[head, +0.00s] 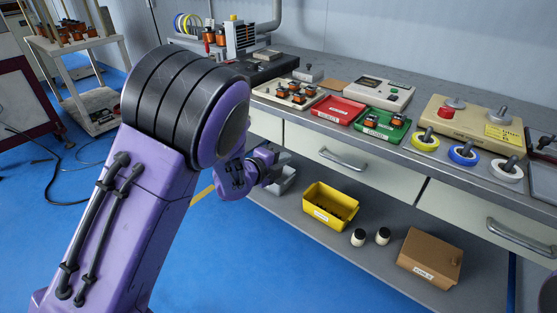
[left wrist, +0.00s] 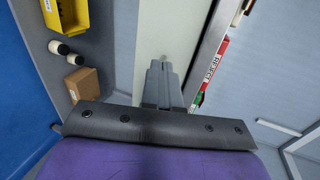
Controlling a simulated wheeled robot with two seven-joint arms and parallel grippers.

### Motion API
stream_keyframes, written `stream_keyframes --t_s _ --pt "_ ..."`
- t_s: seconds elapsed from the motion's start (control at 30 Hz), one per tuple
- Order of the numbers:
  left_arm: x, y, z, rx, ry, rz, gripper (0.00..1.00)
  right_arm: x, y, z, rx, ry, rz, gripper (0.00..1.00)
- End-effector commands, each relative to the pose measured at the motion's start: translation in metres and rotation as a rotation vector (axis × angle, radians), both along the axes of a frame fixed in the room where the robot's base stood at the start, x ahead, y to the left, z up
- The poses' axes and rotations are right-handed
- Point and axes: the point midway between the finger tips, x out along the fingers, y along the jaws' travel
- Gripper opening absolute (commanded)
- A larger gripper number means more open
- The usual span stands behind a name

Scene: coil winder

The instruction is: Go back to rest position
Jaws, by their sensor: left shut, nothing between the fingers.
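My left gripper (head: 283,160) is in front of the bench drawers, below the worktop edge, with my purple and black arm coming in from the left. In the left wrist view its grey fingers (left wrist: 160,75) lie together, shut and empty, pointing at a pale drawer front. The gripper looks apart from the bench, though the arm hides part of the area behind it. My right gripper is not in view.
On the worktop are a red tray (head: 333,110), a green tray (head: 377,132) and colored tape rolls (head: 462,154). Below, the shelf holds a yellow bin (head: 325,205), small jars (head: 358,237) and a brown box (head: 430,258). A cart (head: 72,75) stands back left. Blue floor is open in front.

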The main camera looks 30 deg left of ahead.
Motion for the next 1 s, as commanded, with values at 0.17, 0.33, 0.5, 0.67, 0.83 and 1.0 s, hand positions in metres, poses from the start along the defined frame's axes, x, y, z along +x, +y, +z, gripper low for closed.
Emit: stream_keyframes --t_s 0.17,0.33,0.5,0.67,0.83,1.0 --pt "-0.006 0.003 0.002 0.001 0.0 0.002 0.0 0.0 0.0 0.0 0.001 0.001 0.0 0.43" --pt "-0.006 0.005 0.003 -0.115 0.015 0.047 0.0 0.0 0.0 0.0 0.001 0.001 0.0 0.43" --pt "-0.03 0.022 -0.019 -0.743 0.088 0.397 0.0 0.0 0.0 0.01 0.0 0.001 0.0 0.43" --pt "-0.124 0.035 -0.104 -1.322 0.226 0.939 0.0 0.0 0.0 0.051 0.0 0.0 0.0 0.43" --pt "-0.259 0.035 -0.161 -1.509 0.281 1.464 0.0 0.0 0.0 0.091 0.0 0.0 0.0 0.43" --pt "-0.359 0.024 -0.179 -1.406 0.38 1.719 0.0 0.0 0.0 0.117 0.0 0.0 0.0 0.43"
